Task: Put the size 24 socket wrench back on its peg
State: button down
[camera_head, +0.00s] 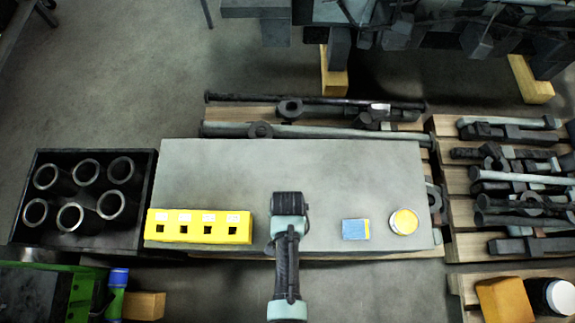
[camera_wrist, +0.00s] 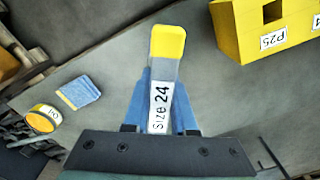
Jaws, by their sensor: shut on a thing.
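The size 24 socket wrench (camera_wrist: 163,72) shows in the wrist view as a grey bar with a yellow end and a white "Size 24" label. My gripper (camera_wrist: 162,90) is shut on it, with the blue fingers on both sides of the bar. In the head view my gripper (camera_head: 288,205) is over the front middle of the grey table, and the wrench is hidden under it. I cannot make out a peg in either view.
A yellow block (camera_head: 198,238) with several square holes stands left on the table (camera_head: 300,165); the wrist view shows its P25 label. A blue pad (camera_head: 355,229) and a yellow-lidded tin (camera_head: 404,222) lie right. A black crate (camera_head: 90,153) holds cylinders at left. Tool-laden pallets (camera_head: 455,180) stand right.

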jog(key=shift+f+b, duration=0.6)
jog(key=shift+f, duration=0.3)
jog(key=shift+c, duration=0.4)
grip_release()
jog(key=shift+r, duration=0.1)
notch_tip(320, 180, up, 9)
jog(key=p, duration=0.9)
